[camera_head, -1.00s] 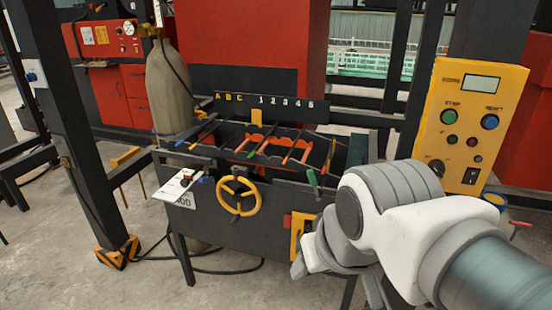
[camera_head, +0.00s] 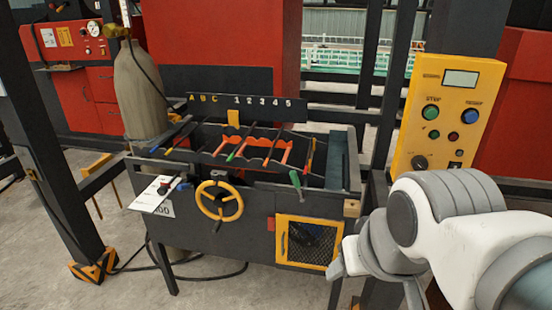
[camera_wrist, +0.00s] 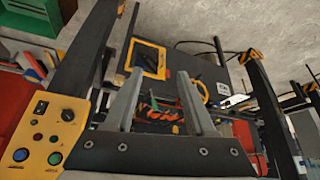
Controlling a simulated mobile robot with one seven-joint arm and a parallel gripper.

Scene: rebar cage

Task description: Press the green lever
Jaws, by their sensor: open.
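The green lever (camera_head: 296,182) has a green grip and stands tilted at the front right edge of the dark machine (camera_head: 262,207), right of the yellow handwheel (camera_head: 220,200). A rod with a green tip (camera_head: 233,153) lies among several rods on the machine's top. My gripper (camera_wrist: 160,72) is open and empty in the wrist view, its two fingers pointing toward the machine. In the head view only part of it shows, low and right of the lever, clear of it.
A yellow control panel (camera_head: 447,112) with buttons stands at the right; it also shows in the wrist view (camera_wrist: 45,135). A yellow-framed mesh door (camera_head: 309,243) is on the machine's front. A gas cylinder (camera_head: 141,90) and dark post (camera_head: 48,150) stand left. Floor at front left is clear.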

